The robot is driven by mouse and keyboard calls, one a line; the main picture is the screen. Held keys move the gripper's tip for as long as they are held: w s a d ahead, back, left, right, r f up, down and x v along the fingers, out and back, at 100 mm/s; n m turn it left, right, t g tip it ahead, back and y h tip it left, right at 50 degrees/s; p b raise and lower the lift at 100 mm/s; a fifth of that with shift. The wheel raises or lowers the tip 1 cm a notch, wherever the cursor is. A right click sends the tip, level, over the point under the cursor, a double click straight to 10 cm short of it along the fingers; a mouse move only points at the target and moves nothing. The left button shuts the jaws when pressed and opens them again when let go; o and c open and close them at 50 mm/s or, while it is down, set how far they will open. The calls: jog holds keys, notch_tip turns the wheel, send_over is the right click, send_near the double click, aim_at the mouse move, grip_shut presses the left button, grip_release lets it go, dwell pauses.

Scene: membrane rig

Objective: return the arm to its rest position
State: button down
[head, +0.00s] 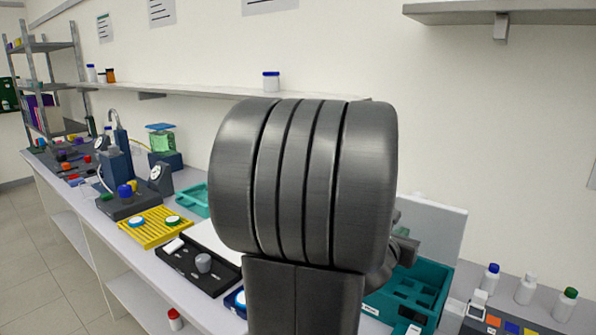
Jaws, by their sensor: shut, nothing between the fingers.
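A large dark grey link of my arm (305,185) fills the middle of the head view, upright and close to the camera. A smaller dark part of my arm (403,250) shows just behind its right side. My gripper is not visible; the arm hides the area behind it.
A long bench carries a yellow rack (155,232), a black tray (190,268) with a grey knob-like piece, and a membrane rig with gauges (125,205). A teal open box (420,290) stands right of my arm, near capped bottles (526,288). A wall shelf (230,92) runs behind.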

jog(key=s+a+f+b, duration=0.1)
jog(key=s+a+b, duration=0.1)
jog(key=s+a, duration=0.6)
jog(key=shift+s+f, duration=0.35)
jog(key=shift+s, duration=0.8)
